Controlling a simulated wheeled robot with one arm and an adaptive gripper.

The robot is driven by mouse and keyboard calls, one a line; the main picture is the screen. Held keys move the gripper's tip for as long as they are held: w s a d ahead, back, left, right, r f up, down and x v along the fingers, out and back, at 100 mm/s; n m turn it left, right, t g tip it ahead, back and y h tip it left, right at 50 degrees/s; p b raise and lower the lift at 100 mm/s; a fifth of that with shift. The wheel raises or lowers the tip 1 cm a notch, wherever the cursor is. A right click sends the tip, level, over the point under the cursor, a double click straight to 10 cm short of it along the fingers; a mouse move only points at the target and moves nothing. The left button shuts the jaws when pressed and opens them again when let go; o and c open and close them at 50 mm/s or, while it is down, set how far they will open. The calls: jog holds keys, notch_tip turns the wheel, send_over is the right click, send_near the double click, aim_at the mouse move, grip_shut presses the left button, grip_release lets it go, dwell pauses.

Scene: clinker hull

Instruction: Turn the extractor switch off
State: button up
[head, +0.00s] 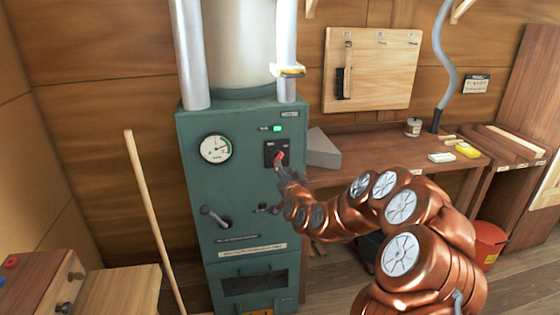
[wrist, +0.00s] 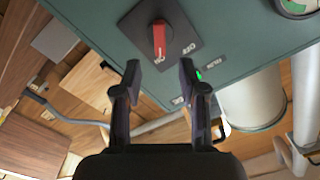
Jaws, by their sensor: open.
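The extractor switch is a red-faced knob (wrist: 159,38) on a square black plate (wrist: 172,15), on the green cabinet front. In the wrist view the red bar points down the picture, toward what looks like the ON label; OFF is to its right. The switch also shows in the head view (head: 279,156), partly covered by my gripper. My gripper (wrist: 159,68) is open and empty. Its fingertips are on either side of the knob's line in the wrist view, just short of the knob. In the head view my gripper (head: 284,172) is right at the switch.
A small lamp (head: 277,128) above the switch glows green. The green cabinet (head: 240,190) also carries a round gauge (head: 216,148) and a lever (head: 214,215). A workbench (head: 390,150) stands to the right, with a grey wedge-shaped block (head: 322,150) close by the switch.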

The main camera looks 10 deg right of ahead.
aim_at(280, 159)
jog(key=shift+w+p, duration=0.4)
jog(key=shift+w, duration=0.85)
jog(key=shift+w+p, duration=0.35)
jog(key=shift+w, duration=0.8)
jog(key=shift+w+f, duration=0.15)
jog(key=shift+w, duration=1)
grip_shut()
